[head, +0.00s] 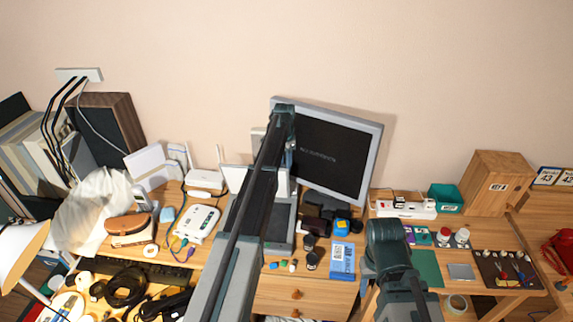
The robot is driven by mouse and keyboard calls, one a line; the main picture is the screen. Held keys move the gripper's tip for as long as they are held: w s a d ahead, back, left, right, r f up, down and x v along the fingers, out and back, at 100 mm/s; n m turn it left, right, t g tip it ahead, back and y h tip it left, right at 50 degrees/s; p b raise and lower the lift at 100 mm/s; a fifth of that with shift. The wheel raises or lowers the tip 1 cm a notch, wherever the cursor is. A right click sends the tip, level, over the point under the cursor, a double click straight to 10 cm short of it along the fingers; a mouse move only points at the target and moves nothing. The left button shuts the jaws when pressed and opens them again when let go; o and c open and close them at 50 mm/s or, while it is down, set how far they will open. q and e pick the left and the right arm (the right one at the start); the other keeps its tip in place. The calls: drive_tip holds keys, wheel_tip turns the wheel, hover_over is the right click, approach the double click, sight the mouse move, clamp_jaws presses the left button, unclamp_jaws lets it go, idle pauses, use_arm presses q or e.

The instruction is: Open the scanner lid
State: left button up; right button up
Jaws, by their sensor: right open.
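The scanner (284,219) is a flat grey device with a dark top face on the desk, left of the monitor. A white panel (236,177) stands upright at its back edge and looks like the raised lid. My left arm crosses in front and hides the middle of both. My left gripper (291,172) is near the panel's right part. Its fingers are too small and covered to tell their state or whether they touch the panel. My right arm comes up at the lower right, over the desk's gap. My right gripper (412,303) is open and empty, its fingers hard to make out.
A monitor (330,155) stands close to the right of the scanner. A white box with cables (197,223) and a router (206,180) are on its left. Small blocks, jars and a blue booklet (342,261) lie in front. A wooden box (495,180) stands far right.

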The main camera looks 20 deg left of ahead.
use_arm(q)
drive_tip(key=o, duration=0.3)
drive_tip(key=shift+s+a, duration=0.15)
drive_tip(key=shift+a, duration=0.15)
drive_tip(key=shift+o, duration=0.2)
drive_tip(key=shift+d, duration=0.1)
drive_tip(key=shift+d, duration=0.1)
wheel_tip(320, 180, up, 14)
drive_tip(key=p, duration=1.4)
drive_tip(key=shift+f, duration=0.15)
